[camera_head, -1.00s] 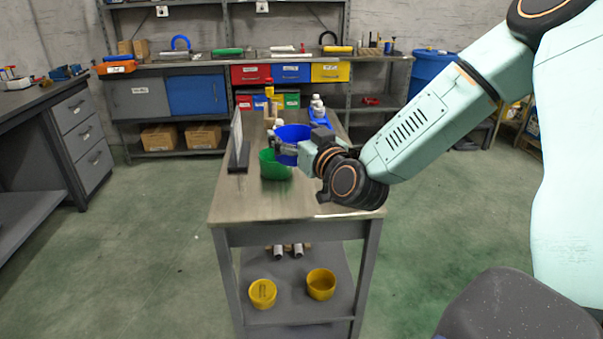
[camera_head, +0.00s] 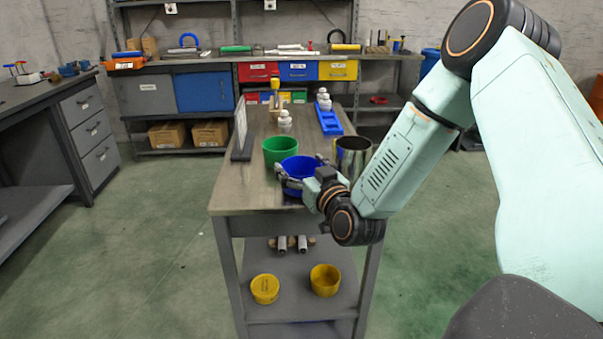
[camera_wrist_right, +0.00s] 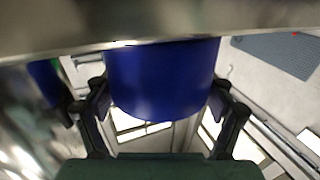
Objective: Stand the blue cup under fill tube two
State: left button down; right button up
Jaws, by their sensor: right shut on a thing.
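The blue cup (camera_head: 302,167) is upright near the front of the workbench (camera_head: 237,196), in front of and a little right of the green cup (camera_head: 280,150). My right gripper (camera_head: 301,183) is shut on it, with fingers on either side. In the right wrist view, the blue cup (camera_wrist_right: 163,80) fills the space between the fingers (camera_wrist_right: 163,105). I cannot tell whether its base touches the bench. My left gripper is out of view.
A white bottle (camera_head: 285,122), a blue tray (camera_head: 328,121) and an upright panel (camera_head: 241,128) are farther back.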

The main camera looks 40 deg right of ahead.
jog(key=shift+w+a+f, duration=0.1)
jog(key=shift+w+f, duration=0.1)
jog(key=shift+f, duration=0.15)
jog(key=shift+s+f, duration=0.1)
jog(key=shift+s, duration=0.1)
jog(key=o, duration=0.9)
jog(key=shift+c, duration=0.2)
jog(key=shift+o, duration=0.6)
jog(key=shift+w+f, duration=0.1)
jog(key=shift+w, duration=0.05)
